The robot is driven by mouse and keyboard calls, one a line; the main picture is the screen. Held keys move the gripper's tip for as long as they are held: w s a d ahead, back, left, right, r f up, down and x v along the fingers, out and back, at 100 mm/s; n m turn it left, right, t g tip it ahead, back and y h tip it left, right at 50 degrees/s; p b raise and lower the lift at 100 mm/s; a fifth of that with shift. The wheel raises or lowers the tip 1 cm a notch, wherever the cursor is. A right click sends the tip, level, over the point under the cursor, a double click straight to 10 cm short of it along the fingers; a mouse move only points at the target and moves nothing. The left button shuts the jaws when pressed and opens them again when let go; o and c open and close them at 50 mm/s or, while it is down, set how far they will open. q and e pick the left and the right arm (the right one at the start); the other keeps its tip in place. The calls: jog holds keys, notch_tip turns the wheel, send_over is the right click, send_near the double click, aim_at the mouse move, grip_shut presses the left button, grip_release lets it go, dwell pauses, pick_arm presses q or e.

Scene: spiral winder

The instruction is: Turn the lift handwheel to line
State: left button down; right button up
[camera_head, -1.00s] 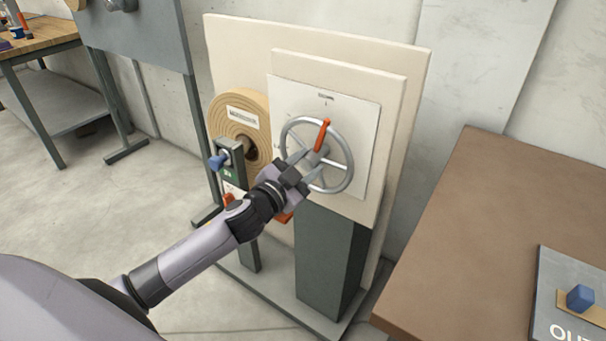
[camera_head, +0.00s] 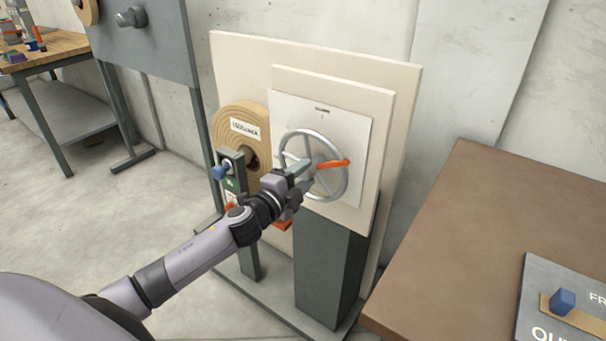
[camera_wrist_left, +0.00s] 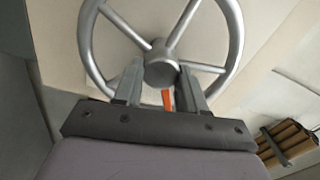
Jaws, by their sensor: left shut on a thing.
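The lift handwheel (camera_head: 345,183) is a silver spoked wheel on a pale plate, and its orange pointer (camera_head: 333,164) points to the right. A short mark line (camera_head: 322,114) sits under small lettering above the wheel. My left gripper (camera_head: 306,178) is shut on the handwheel at its middle. In the left wrist view the fingers (camera_wrist_left: 162,88) lie on either side of the hub (camera_wrist_left: 160,66), with a bit of orange between them. The fingers and wrist hide part of the lower left of the wheel. My right gripper is not in view.
A tan roll (camera_head: 228,113) and a small post with a blue knob (camera_head: 219,172) stand left of the wheel. A brown table (camera_head: 500,220) with a blue-handled panel (camera_head: 562,301) is at the right. Open floor (camera_head: 100,220) lies at the left.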

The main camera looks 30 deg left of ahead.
pick_arm(q)
jog(key=m, duration=0.4)
jog(key=shift+f, duration=0.1)
jog(key=m, duration=0.3)
jog(key=shift+f+m, duration=0.1)
jog(key=shift+m, duration=0.2)
jog(key=m, duration=0.3)
jog(key=shift+m+p, duration=0.3)
jog(key=shift+p, duration=0.05)
jog(key=m, duration=0.3)
jog(key=shift+a+f+m, duration=0.1)
jog(key=shift+m, duration=0.2)
jog(key=m+p, duration=0.1)
jog(key=m, duration=0.5)
jog(key=shift+a+p, duration=0.15)
jog(key=shift+p, duration=0.25)
jog(key=m, duration=0.3)
jog(key=shift+p, duration=0.4)
jog(key=shift+a+m+p, duration=0.1)
jog(key=shift+m+p, duration=0.25)
jog(key=shift+m, duration=1.75)
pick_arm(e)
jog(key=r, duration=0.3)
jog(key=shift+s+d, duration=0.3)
